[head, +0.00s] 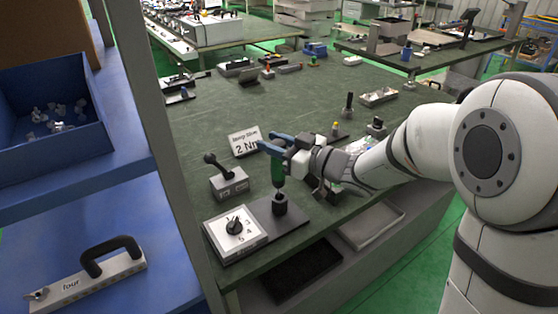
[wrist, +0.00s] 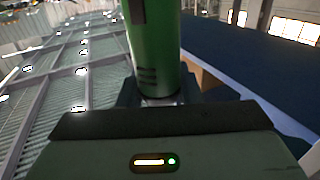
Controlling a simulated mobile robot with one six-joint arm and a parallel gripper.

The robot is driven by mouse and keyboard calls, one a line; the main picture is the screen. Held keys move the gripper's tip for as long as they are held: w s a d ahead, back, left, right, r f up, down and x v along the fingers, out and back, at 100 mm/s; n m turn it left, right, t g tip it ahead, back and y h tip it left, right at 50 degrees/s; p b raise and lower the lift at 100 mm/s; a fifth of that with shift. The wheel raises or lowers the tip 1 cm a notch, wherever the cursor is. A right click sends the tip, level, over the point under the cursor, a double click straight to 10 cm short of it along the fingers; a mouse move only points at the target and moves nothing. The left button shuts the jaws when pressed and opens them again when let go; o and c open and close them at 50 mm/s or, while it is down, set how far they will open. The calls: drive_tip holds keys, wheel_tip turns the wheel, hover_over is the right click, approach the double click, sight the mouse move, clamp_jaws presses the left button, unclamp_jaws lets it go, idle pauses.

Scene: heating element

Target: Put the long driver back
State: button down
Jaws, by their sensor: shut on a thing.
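The long driver has a green body (head: 278,171) and hangs upright below the blue fingers of my gripper (head: 272,144). My gripper is shut on it near its upper part. In the wrist view the green driver (wrist: 155,55) fills the upper middle, held close in front of the gripper body. The driver's lower end is over a black cylindrical holder (head: 280,206) on a dark base plate (head: 294,222). I cannot tell whether the tip is inside the holder or just above it.
A "2 Nm" sign (head: 245,141) stands behind my gripper. A grey post and blue shelf (head: 90,190) are at the left. The middle of the green table (head: 225,105) is clear.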

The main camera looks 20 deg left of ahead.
sight(278, 172)
wheel_tip(278, 172, down, 4)
drive_tip(key=shift+r, duration=0.15)
drive_tip(key=shift+s+r, duration=0.1)
drive_tip(key=c, duration=1.5)
unclamp_jaws()
drive_tip(key=shift+f+b, duration=0.25)
drive_tip(key=shift+b, duration=0.1)
drive_tip(key=o, duration=0.5)
drive_tip(key=shift+r, duration=0.1)
drive_tip(key=shift+c, duration=0.2)
